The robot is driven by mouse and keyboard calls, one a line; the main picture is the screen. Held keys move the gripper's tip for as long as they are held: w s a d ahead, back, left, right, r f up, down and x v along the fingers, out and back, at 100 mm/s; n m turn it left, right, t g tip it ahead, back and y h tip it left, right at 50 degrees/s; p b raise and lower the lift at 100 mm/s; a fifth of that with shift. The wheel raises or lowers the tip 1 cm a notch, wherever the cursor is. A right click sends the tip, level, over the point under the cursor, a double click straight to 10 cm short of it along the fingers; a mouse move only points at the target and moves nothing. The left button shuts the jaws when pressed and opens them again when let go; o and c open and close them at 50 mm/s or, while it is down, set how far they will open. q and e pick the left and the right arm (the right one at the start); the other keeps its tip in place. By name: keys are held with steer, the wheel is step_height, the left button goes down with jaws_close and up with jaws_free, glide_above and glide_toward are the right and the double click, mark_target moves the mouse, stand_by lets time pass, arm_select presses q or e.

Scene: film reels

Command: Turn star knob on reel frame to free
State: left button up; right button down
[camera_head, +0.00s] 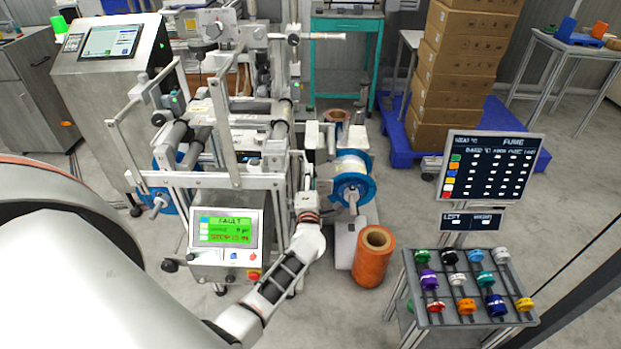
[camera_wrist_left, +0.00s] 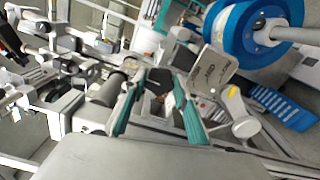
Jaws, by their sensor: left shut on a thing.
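The reel frame (camera_head: 215,180) is a metal machine frame with rails and rollers in the middle of the head view. A blue reel with a white core (camera_head: 353,182) sits on a spindle at its right side, and it shows large in the left wrist view (camera_wrist_left: 238,35). My left gripper (camera_head: 307,192) is at the frame's right front part, left of the blue reel. In the left wrist view its teal fingers (camera_wrist_left: 158,100) stand a little apart, shut on a small part between them. This part sits where the star knob would be; its shape is mostly hidden by the fingers. My right gripper is not in view.
A control panel reading FAULT (camera_head: 228,232) is left of my forearm. An orange roll (camera_head: 373,258) stands on the floor to the right. A grey rack (camera_head: 480,318) with coloured spools and a screen (camera_head: 488,165) are at the right. Boxes (camera_head: 462,70) are stacked behind.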

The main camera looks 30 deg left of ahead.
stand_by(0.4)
arm_select(q)
steer(key=o, duration=1.1)
steer(key=v, duration=1.2)
steer(key=shift+d, duration=0.1)
